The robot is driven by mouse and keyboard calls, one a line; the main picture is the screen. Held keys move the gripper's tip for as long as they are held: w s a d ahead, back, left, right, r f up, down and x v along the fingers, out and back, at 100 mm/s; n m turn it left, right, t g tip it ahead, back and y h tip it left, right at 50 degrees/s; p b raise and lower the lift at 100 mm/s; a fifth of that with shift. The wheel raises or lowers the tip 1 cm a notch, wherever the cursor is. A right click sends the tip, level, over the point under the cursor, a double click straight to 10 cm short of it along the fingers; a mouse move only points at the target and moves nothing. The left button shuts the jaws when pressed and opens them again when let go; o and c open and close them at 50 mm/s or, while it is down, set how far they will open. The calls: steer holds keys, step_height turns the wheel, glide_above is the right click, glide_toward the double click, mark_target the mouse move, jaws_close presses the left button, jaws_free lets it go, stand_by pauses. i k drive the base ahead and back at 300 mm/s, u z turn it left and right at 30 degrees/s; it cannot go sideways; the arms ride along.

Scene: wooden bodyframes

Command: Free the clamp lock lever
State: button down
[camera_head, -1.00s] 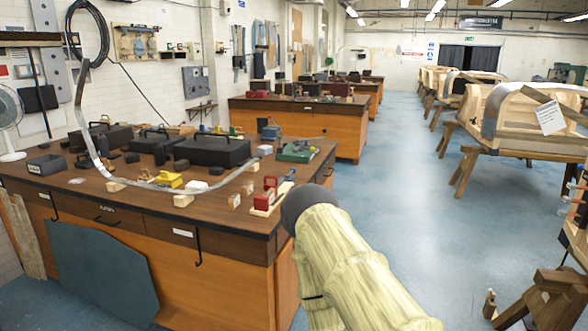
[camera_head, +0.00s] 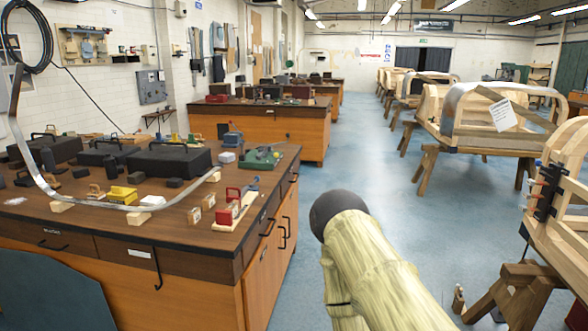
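A black clamp-like fixture (camera_head: 546,190) with red and blue ends is on the side of a wooden bodyframe (camera_head: 568,236) at the right edge. A small red device (camera_head: 228,205) on a pale wooden strip sits near the front right corner of the workbench. Which of these carries the clamp lock lever I cannot tell; no lever is clear at this size. My pale arm, with a dark rounded end, rises from the bottom centre, apart from both. No gripper fingers show.
The workbench (camera_head: 200,240) fills the left, with black cases (camera_head: 168,160), a yellow block (camera_head: 122,194) and a curved metal strip. Wooden trestles (camera_head: 520,290) stand under the right bodyframe. The blue floor (camera_head: 370,180) between bench and bodyframes is clear.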

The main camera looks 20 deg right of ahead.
mark_target(256, 178)
steer(key=z, duration=0.45)
steer(key=i, duration=1.2)
steer(key=u, duration=0.45)
